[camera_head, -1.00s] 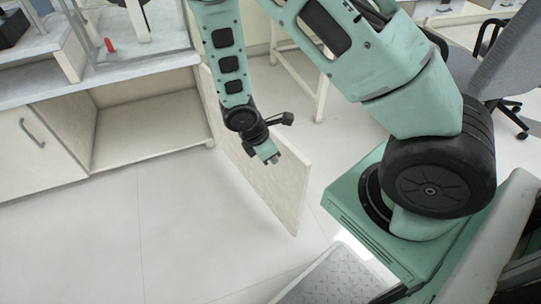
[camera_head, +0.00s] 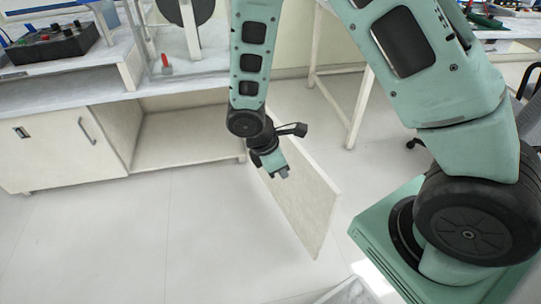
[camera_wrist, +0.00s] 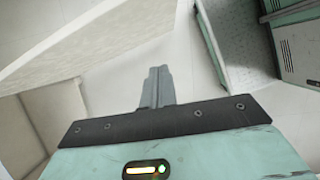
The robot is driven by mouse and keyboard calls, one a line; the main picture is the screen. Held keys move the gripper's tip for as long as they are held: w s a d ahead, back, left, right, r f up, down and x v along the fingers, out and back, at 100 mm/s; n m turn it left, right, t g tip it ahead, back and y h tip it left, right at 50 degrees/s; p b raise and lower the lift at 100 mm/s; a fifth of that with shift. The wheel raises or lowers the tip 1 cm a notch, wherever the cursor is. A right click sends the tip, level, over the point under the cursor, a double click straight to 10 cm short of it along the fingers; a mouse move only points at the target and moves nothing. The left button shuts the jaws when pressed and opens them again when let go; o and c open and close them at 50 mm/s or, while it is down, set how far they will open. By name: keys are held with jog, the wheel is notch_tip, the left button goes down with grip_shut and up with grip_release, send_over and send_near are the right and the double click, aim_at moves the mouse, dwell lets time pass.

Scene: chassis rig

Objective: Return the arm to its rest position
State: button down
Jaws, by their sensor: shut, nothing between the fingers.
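My gripper (camera_head: 283,173) hangs low from my green arm in the head view, in front of the open cabinet door. Its fingers (camera_wrist: 157,88) are together and empty in the wrist view, pointing away from the camera over the pale floor. In the head view my upper arm is raised and bent, with the forearm hanging straight down. Whether the gripper touches the door cannot be told from the head view; the wrist view shows floor around the fingertips.
The open door (camera_head: 305,205) stands out from the white cabinet (camera_head: 60,155), whose right compartment is open and looks empty. The countertop (camera_head: 60,88) carries a black box (camera_head: 55,43) and a small red item (camera_head: 165,60). The floor (camera_head: 130,240) at the front left is clear.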

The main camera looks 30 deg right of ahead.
jog(key=s+a+r+m+t+y, duration=0.1)
jog(key=s+a+r+m+y, duration=0.1)
jog(key=s+a+r+m, duration=0.4)
jog(key=s+a+r+m+y, duration=0.1)
jog(key=s+a+r+y, duration=0.2)
jog(key=s+a+r, duration=0.65)
notch_tip(320, 180, up, 21)
jog(key=d+p, duration=0.2)
jog(key=p, duration=1.5)
jog(key=shift+s+d+f+m, duration=0.15)
jog(key=shift+d+f+m, duration=0.05)
jog(key=shift+d+m, duration=0.15)
